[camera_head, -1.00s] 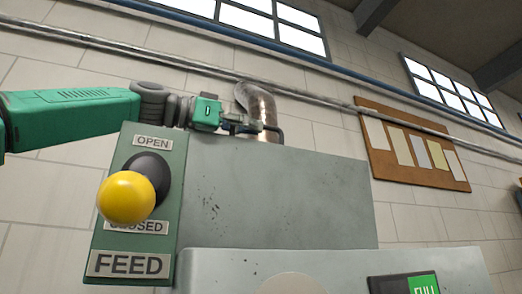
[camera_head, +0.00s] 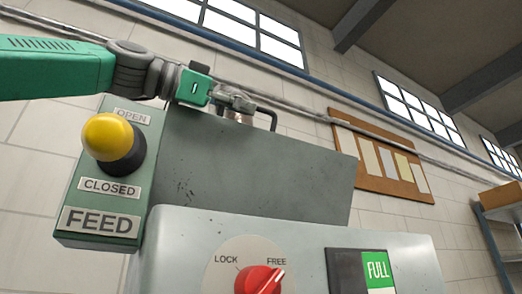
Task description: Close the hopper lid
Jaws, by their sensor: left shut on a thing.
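The hopper lid (camera_head: 255,165) appears to be the broad grey panel standing up behind the machine's front housing. A dark bent bar at its top edge looks like the lid's handle (camera_head: 268,113). My left arm comes in from the left, and my left gripper (camera_head: 238,103) is at that top edge, shut on the handle. The fingers are small and partly overlap the bar, so the exact grip is hard to see. The hopper's opening is hidden from this low view. My right gripper is not in view.
A FEED panel (camera_head: 75,190) with a yellow-knobbed lever (camera_head: 108,137) stands at the left, close below my left arm. The front housing (camera_head: 185,235) carries a red LOCK/FREE knob (camera_head: 258,281) and a FULL indicator (camera_head: 377,269). A shelf (camera_head: 503,205) stands far right.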

